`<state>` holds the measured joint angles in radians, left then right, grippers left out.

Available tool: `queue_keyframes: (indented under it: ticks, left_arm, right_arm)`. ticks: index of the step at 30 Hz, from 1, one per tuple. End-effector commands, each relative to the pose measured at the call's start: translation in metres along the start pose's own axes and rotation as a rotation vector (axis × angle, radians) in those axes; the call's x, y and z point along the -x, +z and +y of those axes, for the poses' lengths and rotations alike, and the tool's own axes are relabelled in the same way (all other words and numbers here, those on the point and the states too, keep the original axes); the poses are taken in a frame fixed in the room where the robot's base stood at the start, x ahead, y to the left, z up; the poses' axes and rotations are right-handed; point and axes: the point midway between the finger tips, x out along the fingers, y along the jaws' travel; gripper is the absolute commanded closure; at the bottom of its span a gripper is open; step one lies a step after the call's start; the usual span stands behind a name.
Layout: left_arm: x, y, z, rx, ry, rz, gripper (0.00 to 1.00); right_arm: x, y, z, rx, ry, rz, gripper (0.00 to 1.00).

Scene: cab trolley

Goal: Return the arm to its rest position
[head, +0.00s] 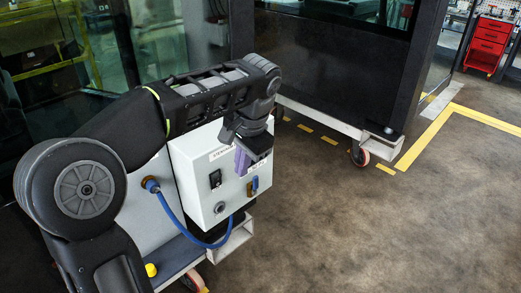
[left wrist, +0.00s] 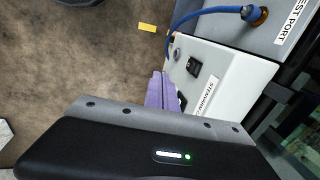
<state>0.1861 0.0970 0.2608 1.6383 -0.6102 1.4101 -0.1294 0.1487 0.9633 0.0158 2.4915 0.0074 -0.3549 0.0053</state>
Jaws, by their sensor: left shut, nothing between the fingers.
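My left arm comes in from the left and reaches over the trolley. My left gripper (head: 243,163) points down with its purple fingers together and empty, in front of the upper part of a white control box (head: 205,172). In the left wrist view the shut purple fingers (left wrist: 157,92) are beside the white box (left wrist: 225,70); I cannot tell whether they touch it. The box carries a black rocker switch (head: 215,179), a round fitting and a blue part (head: 252,187). My right gripper is in neither view.
A black cabinet (head: 340,70) on a wheeled frame stands behind. A red drawer cabinet (head: 487,45) is far right. The brown floor at right is open, with yellow tape lines (head: 425,138).

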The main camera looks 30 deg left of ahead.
Motion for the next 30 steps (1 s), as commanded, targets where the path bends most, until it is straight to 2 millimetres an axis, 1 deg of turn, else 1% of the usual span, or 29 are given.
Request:
queue_keyframes:
  ticks: [5,8,11,12,14,16,17,18,19,20,21,23,24,26,27,29,30]
  left_arm:
    - [0.000,0.000,0.000,0.001,0.000,0.000,1.00]
    - [0.000,-0.005,-0.001,0.006,-0.003,0.022,1.00]
    - [0.001,-0.024,0.000,0.017,0.000,0.097,1.00]
    - [0.000,-0.034,0.003,0.019,0.007,0.141,1.00]
    - [-0.005,-0.053,0.012,0.024,0.028,0.217,1.00]
    - [-0.018,-0.077,0.029,0.034,0.071,0.311,1.00]
    - [-0.028,-0.088,0.041,0.039,0.100,0.345,1.00]
    - [-0.045,-0.102,0.059,0.049,0.144,0.389,1.00]
    - [-0.060,-0.111,0.075,0.059,0.182,0.418,1.00]
    - [-0.077,-0.119,0.093,0.073,0.223,0.443,1.00]
    - [-0.100,-0.127,0.117,0.099,0.278,0.469,1.00]
    - [-0.136,-0.131,0.153,0.147,0.356,0.493,1.00]
    - [-0.161,-0.129,0.177,0.185,0.402,0.498,1.00]
    - [-0.196,-0.119,0.210,0.249,0.461,0.492,1.00]
    - [-0.220,-0.108,0.232,0.293,0.492,0.476,1.00]
    - [-0.252,-0.085,0.261,0.354,0.526,0.444,1.00]
    - [-0.273,-0.066,0.280,0.392,0.541,0.413,1.00]
  right_arm:
    - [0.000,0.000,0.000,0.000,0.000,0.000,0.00]
    - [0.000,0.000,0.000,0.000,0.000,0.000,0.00]
    - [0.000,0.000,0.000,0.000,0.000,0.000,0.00]
    - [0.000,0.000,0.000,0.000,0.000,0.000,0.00]
    - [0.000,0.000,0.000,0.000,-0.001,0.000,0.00]
    - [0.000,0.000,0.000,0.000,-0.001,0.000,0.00]
    - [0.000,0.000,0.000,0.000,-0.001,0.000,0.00]
    - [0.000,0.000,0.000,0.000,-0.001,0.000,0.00]
    - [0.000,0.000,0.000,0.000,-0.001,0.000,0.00]
    - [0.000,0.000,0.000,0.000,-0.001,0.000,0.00]
    - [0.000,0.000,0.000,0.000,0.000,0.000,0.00]
    - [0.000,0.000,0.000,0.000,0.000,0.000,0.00]
    - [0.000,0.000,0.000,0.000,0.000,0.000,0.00]
    - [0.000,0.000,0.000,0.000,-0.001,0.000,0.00]
    - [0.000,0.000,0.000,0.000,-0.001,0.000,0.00]
    - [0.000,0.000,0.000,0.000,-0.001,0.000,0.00]
    - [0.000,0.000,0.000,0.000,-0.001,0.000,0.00]
